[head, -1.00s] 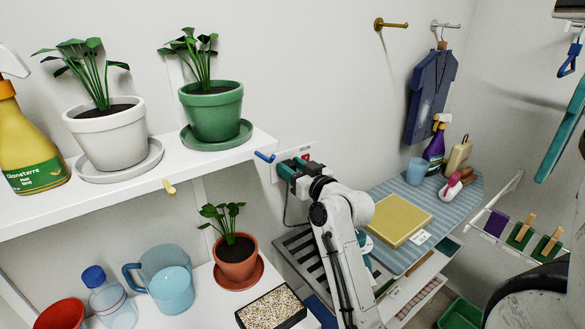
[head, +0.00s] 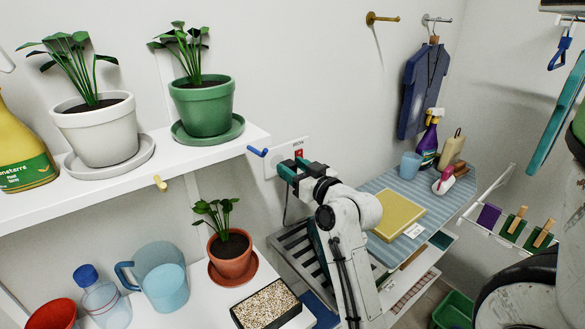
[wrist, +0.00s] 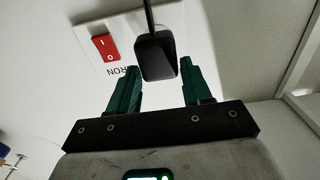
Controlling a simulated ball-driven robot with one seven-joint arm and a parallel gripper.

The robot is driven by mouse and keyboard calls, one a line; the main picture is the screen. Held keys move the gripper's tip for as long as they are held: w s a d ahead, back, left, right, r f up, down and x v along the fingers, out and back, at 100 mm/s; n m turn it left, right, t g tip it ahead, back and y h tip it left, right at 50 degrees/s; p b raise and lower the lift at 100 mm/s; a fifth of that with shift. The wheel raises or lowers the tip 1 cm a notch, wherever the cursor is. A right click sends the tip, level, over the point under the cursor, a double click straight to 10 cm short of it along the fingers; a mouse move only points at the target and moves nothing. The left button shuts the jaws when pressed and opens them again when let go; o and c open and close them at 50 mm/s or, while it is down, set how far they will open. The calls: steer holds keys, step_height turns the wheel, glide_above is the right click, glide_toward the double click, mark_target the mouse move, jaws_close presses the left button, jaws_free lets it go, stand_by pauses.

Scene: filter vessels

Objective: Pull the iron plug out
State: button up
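The iron plug (wrist: 157,55) is a black block with a black cord, in front of a white wall plate marked IRON (wrist: 118,25). The plate also shows in the head view (head: 292,150), with a red switch (wrist: 105,47) beside the plug. My gripper (wrist: 160,78) is open, its teal fingers on either side of the plug's near end, with visible gaps. In the head view my gripper (head: 287,171) covers the plug, and a dark cord (head: 285,207) hangs below. I cannot tell how deep the plug sits.
A white shelf (head: 205,160) with potted plants and a blue peg (head: 257,152) is left of the plate. Below are a terracotta pot (head: 231,262) and a dark slatted rack (head: 292,248).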

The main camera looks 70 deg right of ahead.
steer(key=o, duration=0.3)
steer(key=b+v, duration=0.2)
steer(key=v, duration=0.8)
steer(key=shift+s+a, duration=0.2)
steer(key=shift+s, duration=0.15)
stand_by(0.4)
